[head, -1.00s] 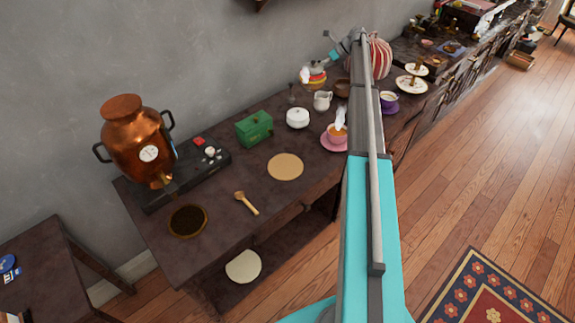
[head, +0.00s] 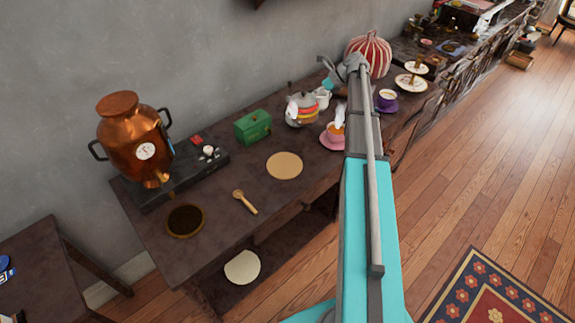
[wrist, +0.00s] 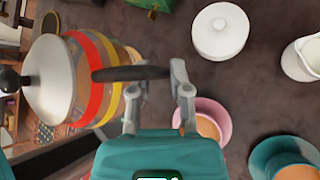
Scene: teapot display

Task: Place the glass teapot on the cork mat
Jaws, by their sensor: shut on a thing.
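The glass teapot (head: 301,112), with red and yellow bands, a pale lid and a dark knob, appears over the back of the table in the head view. In the wrist view the teapot (wrist: 85,80) is at the left, its dark handle between the fingers of my gripper (wrist: 157,95). My gripper is shut on the handle. The teapot looks held above the table. The cork mat (head: 285,166), a round tan disc, lies bare on the table, to the front left of the teapot.
A white lidded bowl (wrist: 220,31), a white jug (wrist: 303,57) and a pink cup and saucer (wrist: 208,122) stand close by. A green box (head: 253,127), a wooden spoon (head: 245,201) and a copper urn (head: 134,140) are left of the teapot.

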